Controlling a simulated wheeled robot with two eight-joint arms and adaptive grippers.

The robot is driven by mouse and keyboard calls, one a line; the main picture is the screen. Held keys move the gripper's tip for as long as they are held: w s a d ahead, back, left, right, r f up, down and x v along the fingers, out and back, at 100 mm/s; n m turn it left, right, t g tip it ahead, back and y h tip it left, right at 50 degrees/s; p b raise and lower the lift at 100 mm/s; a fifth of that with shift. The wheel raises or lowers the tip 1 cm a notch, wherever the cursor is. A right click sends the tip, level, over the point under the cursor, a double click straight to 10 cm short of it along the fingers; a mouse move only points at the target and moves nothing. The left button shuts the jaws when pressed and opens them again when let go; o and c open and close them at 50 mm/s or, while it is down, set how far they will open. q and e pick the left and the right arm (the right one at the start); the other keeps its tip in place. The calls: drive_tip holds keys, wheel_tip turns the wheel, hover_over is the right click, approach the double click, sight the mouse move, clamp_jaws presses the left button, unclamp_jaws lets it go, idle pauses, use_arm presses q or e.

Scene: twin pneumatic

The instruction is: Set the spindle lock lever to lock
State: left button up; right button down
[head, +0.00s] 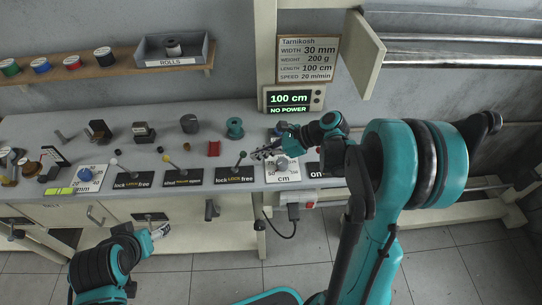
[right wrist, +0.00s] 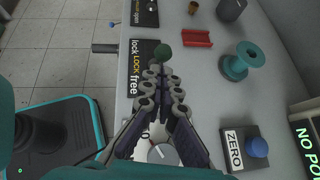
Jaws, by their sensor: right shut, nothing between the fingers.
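A lever with a green ball (head: 243,154) stands at a black "lock LOCK free" plate (head: 236,175) on the bench; in the head view it leans right, towards the free side. The ball (right wrist: 165,52) and plate (right wrist: 146,68) also show in the right wrist view. A second "lock LOCK free" plate (head: 132,180) at left has a white-ball lever (head: 114,162) leaning left. No label tells which is the spindle lock. My right gripper (head: 261,154) is shut and empty, its fingertips (right wrist: 164,70) close to the green ball; contact is unclear. My left gripper (head: 160,231) is low in front of the bench.
A cm dial (head: 283,163) lies under my right gripper. A teal spool (head: 235,128), a red block (head: 214,149) and a ZERO button (right wrist: 258,147) stand near.

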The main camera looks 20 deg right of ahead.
drive_tip(key=shift+w+a, duration=0.1)
drive_tip(key=shift+a, duration=0.1)
drive_tip(key=shift+r, duration=0.1)
drive_tip(key=shift+w+a+r+h+p, duration=0.1)
drive_tip(key=shift+a+r+h+p, duration=0.2)
drive_tip(key=shift+p, duration=0.3)
